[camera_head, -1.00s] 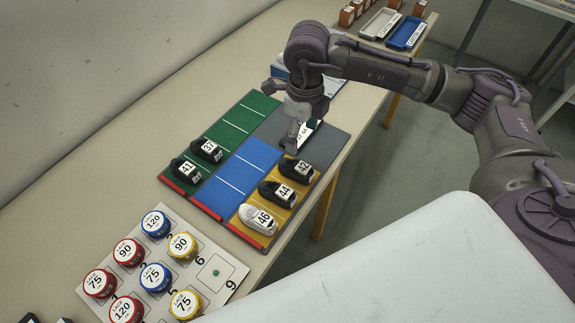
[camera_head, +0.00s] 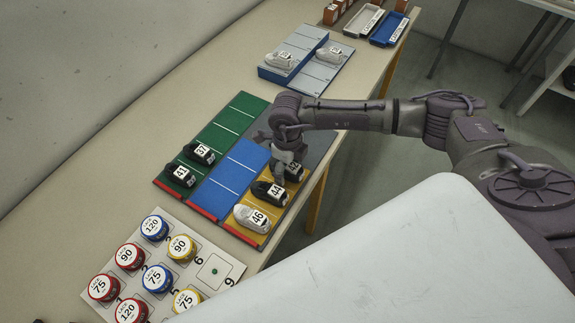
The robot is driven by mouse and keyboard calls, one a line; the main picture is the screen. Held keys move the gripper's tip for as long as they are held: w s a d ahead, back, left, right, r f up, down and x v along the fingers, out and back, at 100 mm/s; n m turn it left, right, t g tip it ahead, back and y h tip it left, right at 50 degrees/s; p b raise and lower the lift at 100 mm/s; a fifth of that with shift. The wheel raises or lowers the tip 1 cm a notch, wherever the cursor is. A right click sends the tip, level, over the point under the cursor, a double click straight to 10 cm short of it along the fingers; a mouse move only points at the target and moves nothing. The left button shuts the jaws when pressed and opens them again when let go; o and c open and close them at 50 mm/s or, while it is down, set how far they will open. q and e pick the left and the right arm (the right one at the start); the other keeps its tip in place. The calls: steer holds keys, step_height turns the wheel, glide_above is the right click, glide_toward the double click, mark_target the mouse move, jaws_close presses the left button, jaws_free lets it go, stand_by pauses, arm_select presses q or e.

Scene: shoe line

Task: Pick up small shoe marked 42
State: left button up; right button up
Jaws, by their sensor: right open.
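The small black shoe marked 42 (camera_head: 297,172) sits on the yellow mat (camera_head: 240,232), at its far end. It is partly hidden by my right gripper (camera_head: 281,178). The gripper points down over the shoes marked 42 and 44, with its jaws open. I cannot tell whether it touches either shoe. The black shoe marked 44 (camera_head: 270,193) lies just nearer than 42. The white shoe marked 46 (camera_head: 252,218) is at the near end. My left gripper is out of view.
Black shoes marked 37 (camera_head: 199,153) and 41 (camera_head: 180,175) rest on the green mat (camera_head: 238,115). The blue mat (camera_head: 232,180) is bare. Round lace tins stand on a white board (camera_head: 215,272) in front. A blue stand (camera_head: 290,70) with white shoes is behind.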

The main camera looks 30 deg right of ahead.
steer(key=shift+f, duration=0.1)
steer(key=shift+c, duration=0.2)
steer(key=c, duration=1.2)
